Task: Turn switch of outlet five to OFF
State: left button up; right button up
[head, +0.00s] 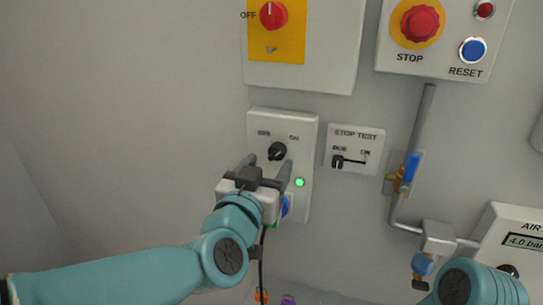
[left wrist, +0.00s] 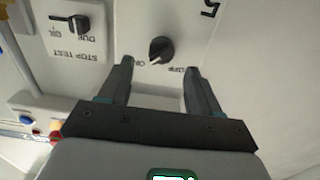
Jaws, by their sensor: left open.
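The outlet box (head: 308,135) is a pale wall box with a black rotary switch (head: 277,150) between OFF at left and ON at right. In the left wrist view, which is upside down, the switch (left wrist: 162,50) has its white mark toward ON, and a "5" (left wrist: 210,8) is printed on the box. A green lamp (head: 299,182) is lit below the switch. My left gripper (head: 266,166) is open and empty in front of the box. In the left wrist view its fingertips (left wrist: 160,68) are on either side of the switch, apparently short of it. My right gripper is not in view.
A STOP TEST panel (head: 356,147) with a black lever is right of the box. A red rotary switch (head: 273,15) on yellow is above. A STOP button (head: 421,23) and blue RESET button (head: 472,50) are upper right. A pipe with a blue-handled valve (head: 411,168) runs farther right.

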aim_at(275, 155)
pick_arm(q)
jog(key=shift+x, duration=2.25)
jog(key=c, duration=1.1)
jog(key=shift+o, duration=0.3)
